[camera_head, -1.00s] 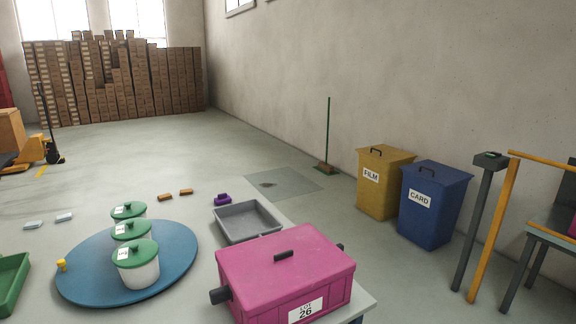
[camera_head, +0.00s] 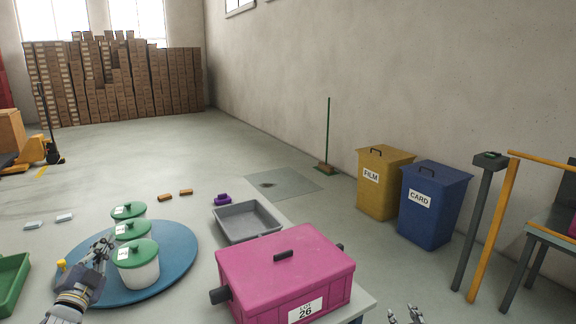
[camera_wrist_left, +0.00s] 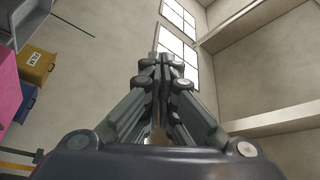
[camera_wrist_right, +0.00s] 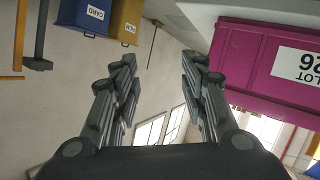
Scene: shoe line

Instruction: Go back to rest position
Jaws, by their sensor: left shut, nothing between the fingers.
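My left gripper (camera_head: 103,247) shows over the blue round turntable in the head view, left of the nearest white pot. In the left wrist view its fingers (camera_wrist_left: 163,62) are together with nothing between them. My right gripper (camera_head: 405,313) shows only its fingertips at the bottom edge of the head view, right of the pink box. In the right wrist view its fingers (camera_wrist_right: 160,70) stand wide apart and empty.
The pink box (camera_head: 262,262) labelled LOT 26 stands at the table's right end. The blue turntable (camera_head: 180,275) bears several green-lidded pots (camera_head: 137,272). A grey tray (camera_head: 222,226) lies behind the box. A green tray (camera_head: 14,272) is at left. Yellow (camera_head: 385,195) and blue bins (camera_head: 425,225) stand on the floor.

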